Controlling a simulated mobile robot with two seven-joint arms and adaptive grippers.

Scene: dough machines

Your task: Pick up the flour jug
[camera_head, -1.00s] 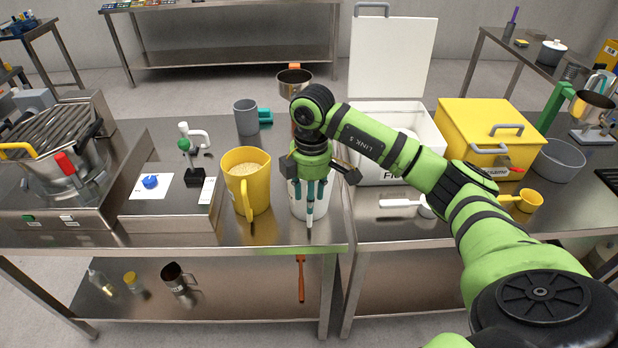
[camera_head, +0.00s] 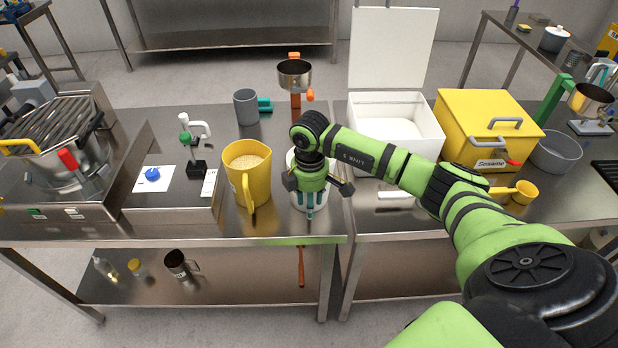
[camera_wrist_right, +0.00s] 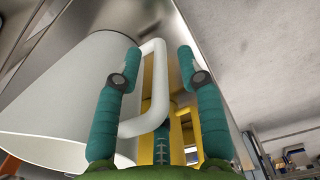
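The white flour jug (camera_head: 327,200) stands upright near the front edge of the table, partly hidden behind my right gripper (camera_head: 310,207). In the right wrist view the white jug body (camera_wrist_right: 65,100) fills the left side, and its white handle (camera_wrist_right: 157,90) stands between the two teal fingers of my right gripper (camera_wrist_right: 158,68). The fingers are spread apart, one on each side of the handle, and do not look closed on it. My left gripper is not in view.
A yellow jug (camera_head: 249,180) with grain stands close left of the white jug. A grey jug (camera_head: 246,107) and a pan on an orange stand (camera_head: 295,75) are behind. An open white box (camera_head: 395,125) and a yellow sesame box (camera_head: 480,130) stand right.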

